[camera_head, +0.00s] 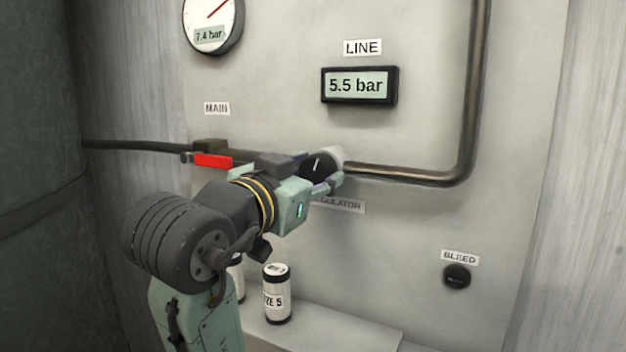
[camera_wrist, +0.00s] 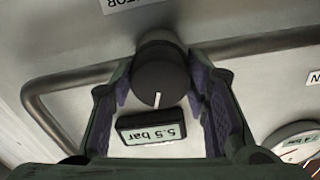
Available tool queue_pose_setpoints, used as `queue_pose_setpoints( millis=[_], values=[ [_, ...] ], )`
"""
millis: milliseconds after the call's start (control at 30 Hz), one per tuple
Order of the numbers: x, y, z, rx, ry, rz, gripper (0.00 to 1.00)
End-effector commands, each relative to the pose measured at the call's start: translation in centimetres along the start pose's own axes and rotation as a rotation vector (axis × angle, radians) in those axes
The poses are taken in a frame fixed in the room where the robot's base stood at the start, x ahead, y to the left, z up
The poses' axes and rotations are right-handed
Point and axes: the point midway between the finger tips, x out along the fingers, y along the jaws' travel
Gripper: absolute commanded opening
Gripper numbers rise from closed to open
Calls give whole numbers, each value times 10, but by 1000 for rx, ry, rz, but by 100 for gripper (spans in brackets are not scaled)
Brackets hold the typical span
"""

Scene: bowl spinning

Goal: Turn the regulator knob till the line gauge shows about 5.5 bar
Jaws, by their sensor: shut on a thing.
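The black regulator knob (camera_head: 316,164) with a white pointer line sits on the pipe in the middle of the panel. My gripper (camera_head: 320,171) is shut on it, one finger on each side. In the wrist view the knob (camera_wrist: 161,80) stands between the purple finger pads (camera_wrist: 160,88), its white line toward the bottom of that picture. The line gauge (camera_head: 359,86) is a black-framed display above right of the knob, reading 5.5 bar. It shows upside down in the wrist view (camera_wrist: 152,129). The fingers partly hide the knob and its regulator label (camera_head: 343,205).
A round main gauge (camera_head: 211,22) at upper left reads 7.4 bar. A red lever (camera_head: 213,160) lies left of my gripper. A bent pipe (camera_head: 465,120) runs right and up. A bleed knob (camera_head: 457,277) is at lower right. A labelled can (camera_head: 277,294) stands on the ledge below.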

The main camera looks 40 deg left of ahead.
Motion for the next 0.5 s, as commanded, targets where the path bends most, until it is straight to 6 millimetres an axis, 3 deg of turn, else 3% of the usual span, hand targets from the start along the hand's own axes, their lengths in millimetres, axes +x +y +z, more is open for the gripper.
queue_pose_setpoints(
  millis=[167, 200, 500],
  values=[
    [0, 0, -1, -1, 0, 0, 15],
    [0, 0, -1, -1, 0, 0, 44],
    [0, 0, 0, -2, 0, 0, 63]
  ],
)
